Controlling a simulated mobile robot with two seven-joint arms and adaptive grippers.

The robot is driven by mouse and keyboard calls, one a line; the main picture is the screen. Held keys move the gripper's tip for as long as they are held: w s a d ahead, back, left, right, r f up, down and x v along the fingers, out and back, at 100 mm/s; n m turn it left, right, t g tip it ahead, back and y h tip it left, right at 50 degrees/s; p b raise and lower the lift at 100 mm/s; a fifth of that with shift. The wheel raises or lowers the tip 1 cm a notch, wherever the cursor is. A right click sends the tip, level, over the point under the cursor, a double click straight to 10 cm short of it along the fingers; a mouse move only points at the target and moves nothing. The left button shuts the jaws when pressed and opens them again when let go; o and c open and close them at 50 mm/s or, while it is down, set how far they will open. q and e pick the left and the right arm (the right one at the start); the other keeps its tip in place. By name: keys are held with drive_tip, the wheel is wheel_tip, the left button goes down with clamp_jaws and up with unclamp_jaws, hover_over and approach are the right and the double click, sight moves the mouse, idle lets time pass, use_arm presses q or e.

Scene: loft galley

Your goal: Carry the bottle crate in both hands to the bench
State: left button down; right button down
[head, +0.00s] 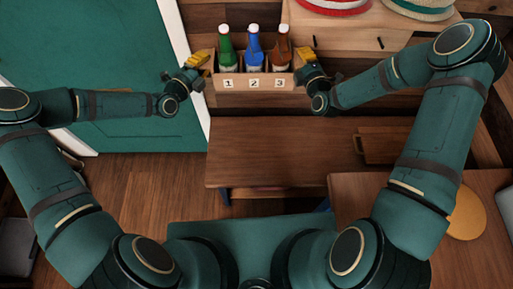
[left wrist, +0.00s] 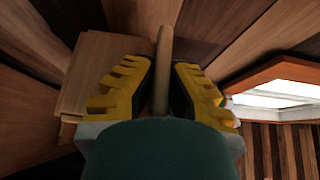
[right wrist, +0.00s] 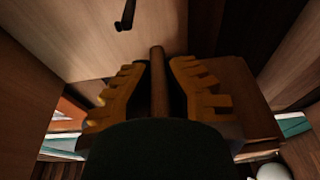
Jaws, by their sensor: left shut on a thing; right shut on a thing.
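The wooden bottle crate (head: 255,99) is at the top middle of the head view, upright, with labels 1, 2 and 3 on its front. It holds a green bottle (head: 226,50), a blue bottle (head: 254,52) and a brown bottle (head: 282,50). My left gripper (head: 201,60) is shut on the crate's left handle, a bar (left wrist: 163,65) between its yellow fingers. My right gripper (head: 308,70) is shut on the right handle, a bar (right wrist: 158,75) in the right wrist view. A brown wooden bench (head: 270,150) lies nearer to me than the crate. The crate's underside is hidden.
A board or tray with a handle (head: 385,146) lies on the bench's right part. A second wooden table (head: 360,190) with a yellow round item (head: 467,215) is nearer right. A pale cabinet (head: 345,38) bears hats at the back. A green door (head: 90,60) is left.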

use_arm(q)
drive_tip(key=shift+d+r, duration=0.1)
use_arm(e)
drive_tip(key=shift+a+r, duration=0.1)
drive_tip(key=shift+a, duration=0.1)
